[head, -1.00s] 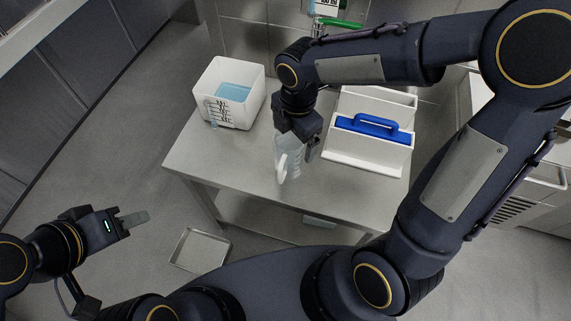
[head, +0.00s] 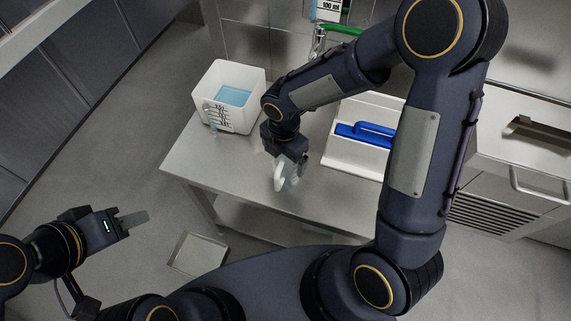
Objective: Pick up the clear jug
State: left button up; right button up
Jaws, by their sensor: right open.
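The clear jug (head: 292,174) stands on the steel table, with its pale handle (head: 280,178) facing the front left. Its upper part is hidden behind my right gripper (head: 290,160). My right gripper points down at the jug from above and is open. One dark finger shows at the jug's right side; the other finger is hard to make out. Whether the fingers touch the jug cannot be told. My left gripper (head: 133,219) is at the lower left, away from the table, and its fingers overlap in this view.
On the steel table (head: 215,170), a white tub (head: 243,73) with blue liquid stands at the back left, with a small hanging thing on its front. A white caddy (head: 352,158) with a blue-handled tool (head: 366,131) stands right of the jug. A shallow tray (head: 198,252) lies lower down.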

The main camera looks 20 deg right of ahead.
jog(key=c, duration=1.1)
jog(key=shift+r, duration=0.1)
